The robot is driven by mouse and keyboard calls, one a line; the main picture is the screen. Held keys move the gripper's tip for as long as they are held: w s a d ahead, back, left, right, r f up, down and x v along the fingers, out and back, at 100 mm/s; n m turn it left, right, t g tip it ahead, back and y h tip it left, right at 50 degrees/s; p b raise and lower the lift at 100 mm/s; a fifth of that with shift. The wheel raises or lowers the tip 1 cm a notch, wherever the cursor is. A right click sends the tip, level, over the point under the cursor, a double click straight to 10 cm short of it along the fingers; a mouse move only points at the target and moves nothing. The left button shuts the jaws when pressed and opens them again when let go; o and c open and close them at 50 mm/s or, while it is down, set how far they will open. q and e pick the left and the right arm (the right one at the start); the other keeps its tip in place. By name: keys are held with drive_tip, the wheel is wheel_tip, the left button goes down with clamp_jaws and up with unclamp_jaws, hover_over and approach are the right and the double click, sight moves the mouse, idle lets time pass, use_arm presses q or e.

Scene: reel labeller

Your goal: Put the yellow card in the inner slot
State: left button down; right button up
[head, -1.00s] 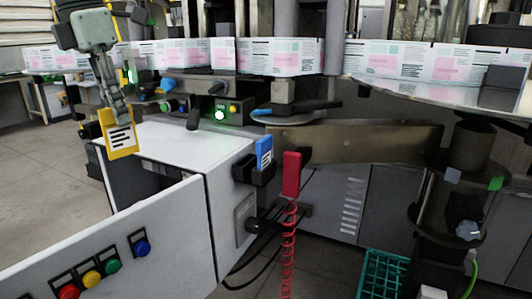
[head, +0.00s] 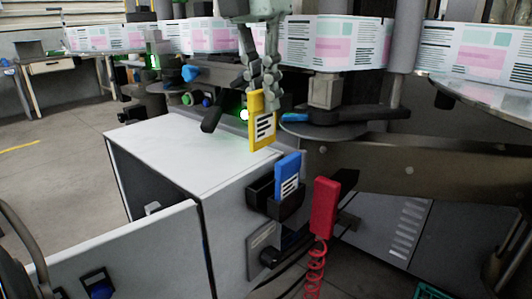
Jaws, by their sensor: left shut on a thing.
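My left gripper (head: 260,88) is shut on the top of the yellow card (head: 261,135), which hangs upright, its printed white label facing me. The card is in the air, up and left of the blue card and apart from the holder. The black card holder (head: 291,212) is fixed to the side of the white cabinet. The blue card (head: 287,182) stands in it, and an open part of the holder shows to the left of that card. The inside of the slots is hidden. My right gripper is not in view.
A red handset (head: 325,205) with a coiled cord hangs just right of the holder. The white cabinet top (head: 180,148) is clear. A dark lever (head: 212,117) and a blue-tipped black handle (head: 350,117) stand close on both sides of the yellow card. The printed label web (head: 335,45) runs behind.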

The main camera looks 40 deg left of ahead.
sight(264, 146)
use_arm(q)
wheel_tip(264, 146, down, 9)
drive_tip(key=shift+w+f, duration=0.1)
drive_tip(key=shift+f, duration=0.05)
idle(0.4)
drive_tip(key=shift+f, duration=0.1)
drive_tip(key=c, duration=1.6)
unclamp_jaws()
drive_tip(key=r, duration=0.4)
drive_tip(key=s+r, duration=0.1)
drive_tip(key=r, duration=0.7)
drive_tip(key=shift+s, duration=0.4)
